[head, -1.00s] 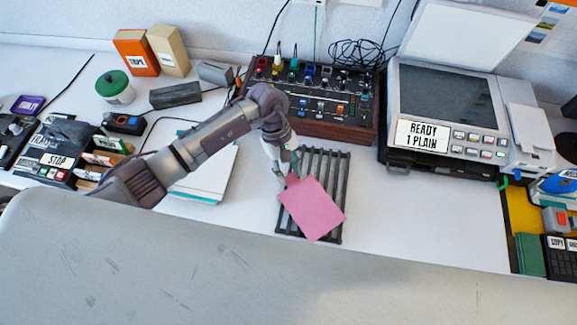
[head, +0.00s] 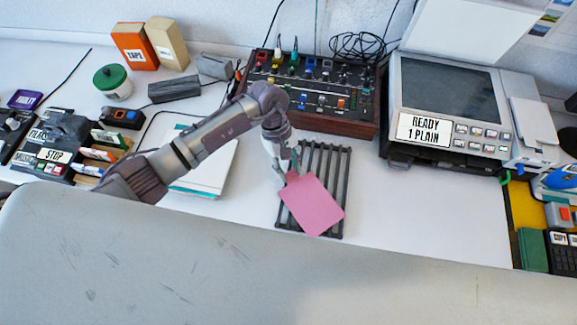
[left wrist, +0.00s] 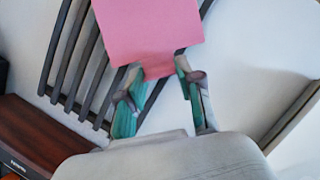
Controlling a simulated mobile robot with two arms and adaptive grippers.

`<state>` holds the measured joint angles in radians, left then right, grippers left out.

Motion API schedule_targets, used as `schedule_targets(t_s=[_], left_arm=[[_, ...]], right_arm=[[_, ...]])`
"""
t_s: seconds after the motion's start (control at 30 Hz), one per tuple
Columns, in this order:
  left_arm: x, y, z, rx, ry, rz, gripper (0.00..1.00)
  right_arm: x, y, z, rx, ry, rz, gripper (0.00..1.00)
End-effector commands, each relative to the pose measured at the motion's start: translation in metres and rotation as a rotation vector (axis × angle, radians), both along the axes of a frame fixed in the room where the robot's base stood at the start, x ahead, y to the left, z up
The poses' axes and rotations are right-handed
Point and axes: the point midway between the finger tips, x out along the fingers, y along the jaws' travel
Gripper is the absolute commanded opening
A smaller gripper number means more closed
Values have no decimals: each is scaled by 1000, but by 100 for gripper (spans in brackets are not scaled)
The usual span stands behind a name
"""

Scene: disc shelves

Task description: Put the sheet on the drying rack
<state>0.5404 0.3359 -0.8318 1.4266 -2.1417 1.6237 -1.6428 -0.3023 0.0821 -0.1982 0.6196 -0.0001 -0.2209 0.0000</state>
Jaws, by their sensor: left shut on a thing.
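The pink sheet (head: 313,205) is over the dark slatted drying rack (head: 333,165) in the head view, covering its front middle part. My left gripper (head: 290,172) is shut on a small tab at the sheet's upper left edge. In the left wrist view the sheet (left wrist: 150,30) is between the teal-padded fingers of the gripper (left wrist: 160,88), and the rack's slats (left wrist: 75,55) show beside it. Whether the sheet touches the slats or hovers just above them I cannot tell. My right gripper is not in view.
A mixing panel with knobs (head: 310,90) stands right behind the rack. A copier with a "READY 1 PLAIN" label (head: 424,129) is to the right. White folders (head: 208,165) lie to the left. The white table between rack and copier is clear.

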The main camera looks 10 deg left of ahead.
Motion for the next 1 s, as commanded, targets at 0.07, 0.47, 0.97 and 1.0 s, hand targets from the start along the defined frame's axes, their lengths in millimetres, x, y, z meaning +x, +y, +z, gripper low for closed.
schedule_targets(t_s=[0.07,0.47,0.97,1.0], left_arm=[[0,0,-2,1,-1,0,22],[0,0,-6,0,0,0,58],[5,4,7,0,-3,2,65],[7,6,13,0,-5,2,65]], right_arm=[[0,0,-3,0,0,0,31],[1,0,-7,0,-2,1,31],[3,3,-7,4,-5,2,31],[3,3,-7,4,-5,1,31]])
